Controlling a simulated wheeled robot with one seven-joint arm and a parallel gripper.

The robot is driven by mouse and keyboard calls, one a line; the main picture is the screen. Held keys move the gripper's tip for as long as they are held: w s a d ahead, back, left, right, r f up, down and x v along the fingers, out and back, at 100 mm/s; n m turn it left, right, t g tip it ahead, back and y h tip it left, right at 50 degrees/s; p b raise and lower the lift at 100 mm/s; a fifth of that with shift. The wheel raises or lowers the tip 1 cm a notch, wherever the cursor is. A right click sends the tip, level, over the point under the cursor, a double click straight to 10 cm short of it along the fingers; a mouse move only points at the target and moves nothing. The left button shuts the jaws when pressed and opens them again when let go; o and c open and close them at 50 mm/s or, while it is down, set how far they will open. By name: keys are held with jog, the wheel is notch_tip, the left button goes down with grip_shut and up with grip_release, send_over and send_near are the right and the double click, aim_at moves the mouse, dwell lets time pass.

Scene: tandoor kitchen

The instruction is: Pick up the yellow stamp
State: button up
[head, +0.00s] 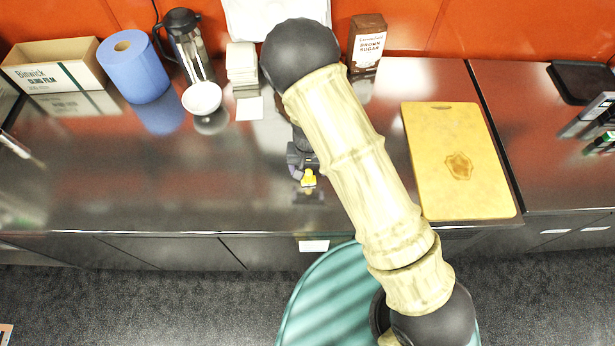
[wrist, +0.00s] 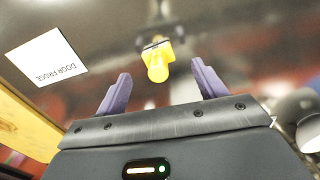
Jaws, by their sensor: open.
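The yellow stamp (head: 309,179) stands on the steel counter near its front edge, just left of my arm in the head view. In the wrist view the stamp (wrist: 158,66) shows a rounded yellow handle on a dark base, with its reflection in the steel beyond. My gripper (wrist: 161,70) is open, its two purple fingers spread, with the stamp's handle in line with the gap between them. I cannot tell how far the fingertips are from it. In the head view my gripper (head: 297,172) is beside the stamp, partly hidden by my arm.
A yellow cutting board (head: 440,140) lies right of my arm. A brown sugar box (head: 367,45), a white bowl (head: 202,98), a press pot (head: 188,45), a blue roll (head: 134,68) and a film box (head: 50,66) stand along the back. The left front counter is clear.

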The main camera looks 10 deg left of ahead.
aim_at(308, 177)
jog(key=shift+d+f, duration=0.15)
jog(key=shift+f, duration=0.25)
jog(key=shift+s+f+p, duration=0.15)
jog(key=shift+f+p, duration=0.75)
jog(key=shift+f, duration=1.1)
jog(key=c, duration=1.1)
jog(key=shift+r, duration=0.1)
